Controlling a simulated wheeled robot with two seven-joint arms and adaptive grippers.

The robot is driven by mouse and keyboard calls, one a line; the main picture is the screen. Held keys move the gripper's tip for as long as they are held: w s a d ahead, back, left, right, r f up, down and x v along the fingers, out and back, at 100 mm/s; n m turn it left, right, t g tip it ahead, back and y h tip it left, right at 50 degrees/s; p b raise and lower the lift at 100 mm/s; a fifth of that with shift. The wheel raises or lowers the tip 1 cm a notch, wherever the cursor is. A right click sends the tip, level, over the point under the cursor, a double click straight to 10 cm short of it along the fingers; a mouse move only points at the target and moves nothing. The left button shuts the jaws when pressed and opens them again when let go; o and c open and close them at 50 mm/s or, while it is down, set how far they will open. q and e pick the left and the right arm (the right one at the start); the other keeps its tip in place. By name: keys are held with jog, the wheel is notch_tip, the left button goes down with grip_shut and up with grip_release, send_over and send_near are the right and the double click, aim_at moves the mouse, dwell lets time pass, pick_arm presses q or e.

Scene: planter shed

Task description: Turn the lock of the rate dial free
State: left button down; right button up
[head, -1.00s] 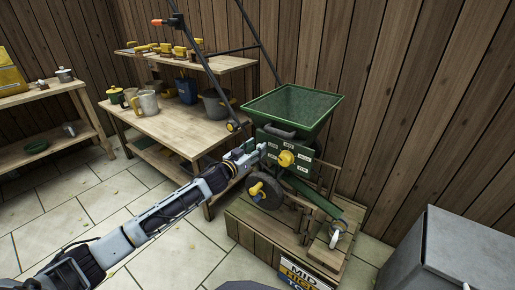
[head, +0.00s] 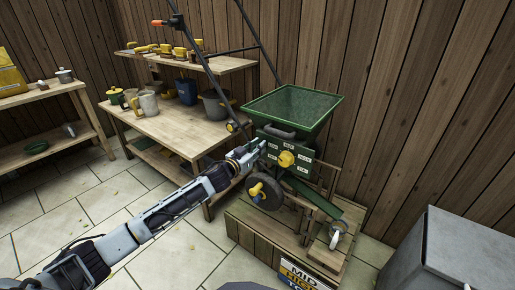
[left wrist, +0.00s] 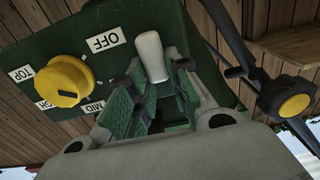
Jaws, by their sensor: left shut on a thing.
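The green seeder's control box (head: 300,170) carries the yellow rate dial (head: 286,158), with white labels around it. In the left wrist view the dial (left wrist: 65,82) is at the left, near labels reading OFF, TOP and MID. A pale grey lock lever (left wrist: 151,56) stands out from the box beside the dial. My left gripper (head: 259,148) reaches the box left of the dial. In the left wrist view its fingers (left wrist: 157,72) are shut around the lever. The lever's lower part is hidden between the fingers. My right gripper is not in view.
The green hopper (head: 293,105) is above the box, and a wheel (head: 266,192) is below my gripper. The seeder stands on a wooden crate (head: 262,240). A workbench (head: 175,125) with pots is behind left. A grey metal bin (head: 455,250) is at front right.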

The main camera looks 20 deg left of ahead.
aim_at(268, 149)
pick_arm(q)
jog(key=shift+m+p, duration=0.35)
jog(key=shift+m, duration=0.05)
jog(key=m+p, duration=0.1)
jog(key=m, duration=0.2)
jog(key=d+m+p, duration=0.1)
jog(key=m+p, duration=0.1)
jog(key=m, duration=0.2)
jog(key=f+m+p, duration=0.1)
jog(key=m+p, duration=0.1)
jog(key=m, duration=0.1)
jog(key=shift+s+d+m, duration=0.3)
jog(key=shift+s+d, duration=0.05)
jog(key=shift+d, duration=0.05)
jog(key=m, duration=0.3)
jog(key=shift+d+f+m, duration=0.1)
jog(key=shift+f+m, duration=0.2)
jog(key=shift+f, duration=0.05)
jog(key=shift+f+m, duration=0.15)
jog(key=shift+m, duration=0.6)
jog(key=shift+f+m, duration=0.15)
jog(key=shift+m, duration=0.6)
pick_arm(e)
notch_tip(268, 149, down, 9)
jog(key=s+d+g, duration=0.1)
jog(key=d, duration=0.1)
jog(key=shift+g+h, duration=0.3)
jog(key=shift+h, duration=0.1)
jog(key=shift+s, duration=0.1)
